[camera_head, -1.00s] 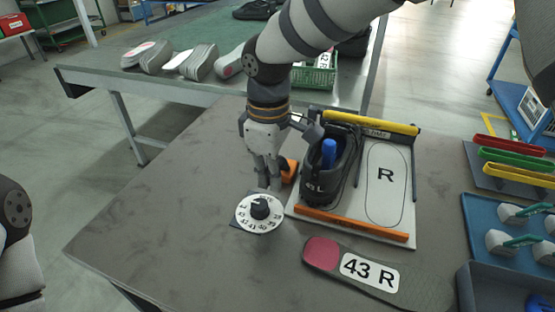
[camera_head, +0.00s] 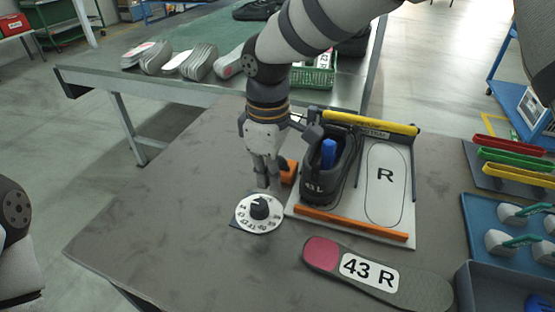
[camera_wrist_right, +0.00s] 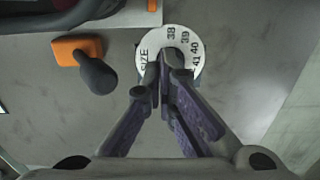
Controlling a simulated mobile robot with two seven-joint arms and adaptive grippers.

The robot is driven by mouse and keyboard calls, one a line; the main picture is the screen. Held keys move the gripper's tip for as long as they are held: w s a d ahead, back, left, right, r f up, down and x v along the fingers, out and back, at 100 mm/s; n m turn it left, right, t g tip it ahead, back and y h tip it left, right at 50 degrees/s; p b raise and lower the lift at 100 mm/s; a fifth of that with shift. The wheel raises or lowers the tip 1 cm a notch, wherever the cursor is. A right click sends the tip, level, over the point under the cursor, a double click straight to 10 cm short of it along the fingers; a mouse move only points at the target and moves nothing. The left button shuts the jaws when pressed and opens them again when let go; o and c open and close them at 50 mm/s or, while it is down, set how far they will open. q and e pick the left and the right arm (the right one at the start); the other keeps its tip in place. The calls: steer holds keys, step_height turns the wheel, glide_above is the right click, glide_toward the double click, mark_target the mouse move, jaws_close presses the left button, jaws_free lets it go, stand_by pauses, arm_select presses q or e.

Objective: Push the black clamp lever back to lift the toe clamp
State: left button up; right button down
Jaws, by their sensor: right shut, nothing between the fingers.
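The black clamp lever (camera_wrist_right: 97,75) rises from an orange block (camera_wrist_right: 75,50) in the right wrist view, left of my fingers and apart from them. In the head view the orange block (camera_head: 288,171) stands beside the dark shoe (camera_head: 322,185) on the left of the white board. I cannot make out the toe clamp. My right gripper (camera_head: 267,185) is shut and empty, pointing down between the block and the size dial (camera_head: 259,212). In the wrist view its fingertips (camera_wrist_right: 163,68) overlap the dial (camera_wrist_right: 190,45). My left gripper is out of view.
The white board (camera_head: 405,200) has a yellow bar (camera_head: 370,122) behind and an orange bar (camera_head: 350,223) in front. A 43 R sole (camera_head: 430,290) lies in front. Blue trays (camera_head: 478,222) stand on the right. The table's left part is clear.

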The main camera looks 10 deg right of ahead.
mark_target(279, 157)
stand_by(0.5)
steer(key=shift+w+d+f+b, duration=0.1)
steer(key=shift+w+d+b, duration=0.2)
steer(key=shift+w+d, duration=0.35)
steer(key=shift+w+d+b, duration=0.25)
steer(key=shift+w+d, duration=0.15)
steer(key=shift+w, duration=0.45)
steer(key=shift+w+d, duration=0.4)
steer(key=shift+w, duration=0.2)
steer(key=shift+w+d+b, duration=0.45)
steer(key=shift+w+d, duration=0.1)
steer(key=shift+w, duration=0.3)
steer(key=shift+w+d+b, duration=0.5)
steer(key=shift+w+d, duration=0.05)
steer(key=shift+w, duration=0.25)
steer(key=shift+w+d+b, duration=0.45)
steer(key=shift+w+d, duration=0.1)
steer(key=shift+w, duration=0.3)
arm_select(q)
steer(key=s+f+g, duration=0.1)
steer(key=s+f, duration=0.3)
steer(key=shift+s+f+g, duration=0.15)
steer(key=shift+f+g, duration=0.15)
